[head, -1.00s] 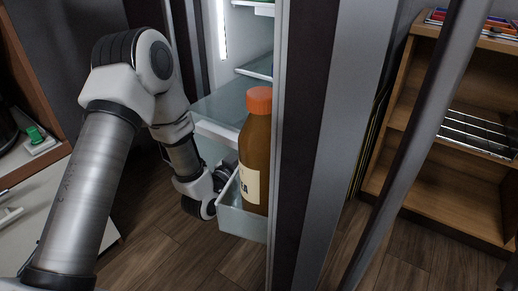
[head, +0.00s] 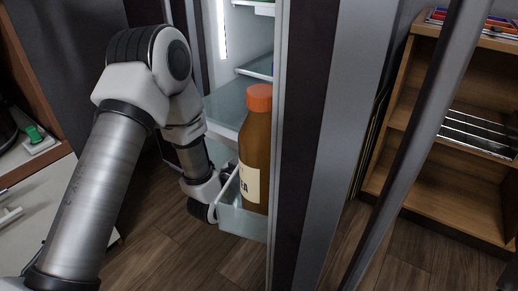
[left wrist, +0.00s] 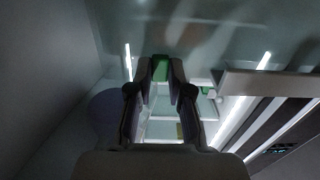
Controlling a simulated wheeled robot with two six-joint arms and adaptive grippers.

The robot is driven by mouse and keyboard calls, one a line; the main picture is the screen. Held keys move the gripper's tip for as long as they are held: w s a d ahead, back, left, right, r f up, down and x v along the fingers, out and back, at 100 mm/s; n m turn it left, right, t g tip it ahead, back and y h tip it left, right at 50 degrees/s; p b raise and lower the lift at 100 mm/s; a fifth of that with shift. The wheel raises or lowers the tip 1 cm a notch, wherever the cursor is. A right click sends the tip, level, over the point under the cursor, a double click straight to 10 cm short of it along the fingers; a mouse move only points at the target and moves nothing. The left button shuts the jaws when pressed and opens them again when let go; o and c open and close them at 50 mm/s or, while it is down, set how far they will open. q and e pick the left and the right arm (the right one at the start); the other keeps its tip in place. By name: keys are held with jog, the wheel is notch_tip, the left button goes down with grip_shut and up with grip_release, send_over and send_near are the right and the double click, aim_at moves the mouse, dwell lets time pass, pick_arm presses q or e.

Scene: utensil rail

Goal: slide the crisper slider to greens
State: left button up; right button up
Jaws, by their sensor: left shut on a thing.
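In the left wrist view, my left gripper (left wrist: 160,72) is shut on a small green piece (left wrist: 161,67) that looks like the knob of the crisper slider. Pale fridge surfaces surround it, and the slider's track and marks cannot be made out. In the head view, my left arm reaches into the open fridge (head: 238,103). Its fingers are hidden there behind the door bin (head: 242,222) and the bottle. My right gripper is in neither view.
A brown bottle (head: 255,150) with an orange cap stands in the door bin, close to my left wrist. The open fridge door (head: 305,150) stands right of it. A wooden shelf unit (head: 440,190) is at the right, and a counter (head: 35,190) is at the left.

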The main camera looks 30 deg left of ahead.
pick_arm(q)
jog(key=shift+s+d, duration=0.15)
jog(key=shift+d, duration=1.2)
jog(key=o, duration=0.6)
jog(key=s, duration=0.4)
jog(key=s+a, duration=0.1)
jog(key=s, duration=0.1)
jog(key=shift+b, duration=0.4)
